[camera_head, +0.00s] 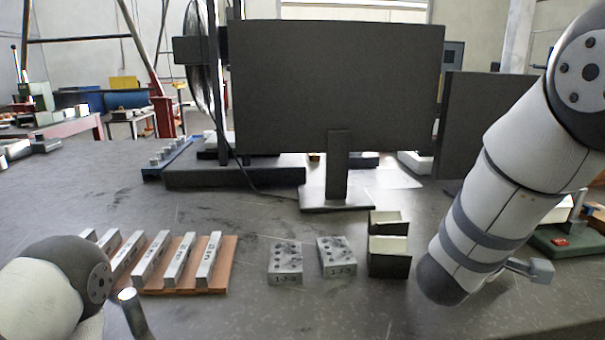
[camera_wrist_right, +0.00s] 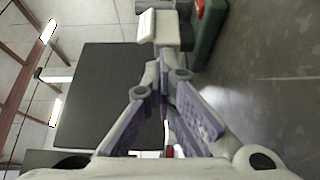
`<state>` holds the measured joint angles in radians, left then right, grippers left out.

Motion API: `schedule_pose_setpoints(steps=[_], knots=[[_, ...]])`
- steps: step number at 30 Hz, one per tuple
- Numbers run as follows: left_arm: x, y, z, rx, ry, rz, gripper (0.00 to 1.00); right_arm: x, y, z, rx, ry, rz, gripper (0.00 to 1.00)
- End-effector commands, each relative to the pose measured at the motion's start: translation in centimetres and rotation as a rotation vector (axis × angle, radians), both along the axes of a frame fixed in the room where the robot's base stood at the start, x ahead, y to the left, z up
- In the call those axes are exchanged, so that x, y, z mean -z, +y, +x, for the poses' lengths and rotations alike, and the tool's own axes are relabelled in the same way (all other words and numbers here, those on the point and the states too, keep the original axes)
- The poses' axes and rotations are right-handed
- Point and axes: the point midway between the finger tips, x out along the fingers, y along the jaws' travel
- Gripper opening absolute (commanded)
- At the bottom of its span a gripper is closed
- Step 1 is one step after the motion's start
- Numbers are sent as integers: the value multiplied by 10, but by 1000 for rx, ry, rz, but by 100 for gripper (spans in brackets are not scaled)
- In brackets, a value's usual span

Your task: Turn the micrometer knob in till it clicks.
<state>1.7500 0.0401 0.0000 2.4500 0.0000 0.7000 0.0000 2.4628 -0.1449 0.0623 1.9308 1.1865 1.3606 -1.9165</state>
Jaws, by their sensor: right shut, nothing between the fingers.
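My right gripper (camera_wrist_right: 164,75) shows in the right wrist view with its fingers shut and nothing between them. Just beyond the tips is a pale block (camera_wrist_right: 160,26) with a grey cylindrical piece (camera_wrist_right: 155,5) behind it, cut by the frame edge. I cannot tell whether the tips touch the block, or which part is the micrometer knob. A green base (camera_wrist_right: 208,35) with a red part lies beside them. In the head view the green base (camera_head: 566,246) stands at the right edge, partly behind my right arm. My left gripper is out of view.
Two grey numbered blocks (camera_head: 285,264) (camera_head: 337,257) and a dark open box (camera_head: 389,264) stand mid-table. Several metal bars lie on an orange-brown board (camera_head: 216,287). A dark cylinder (camera_head: 133,315) stands at the front left. A large dark panel (camera_head: 335,85) rises behind.

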Motion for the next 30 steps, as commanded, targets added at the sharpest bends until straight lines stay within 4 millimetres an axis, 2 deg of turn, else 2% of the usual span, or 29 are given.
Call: schedule_pose_setpoints(steps=[18,30], knots=[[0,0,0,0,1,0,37,18,-1,0,2,2,0,0],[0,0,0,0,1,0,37,19,0,1,2,1,0,0]])
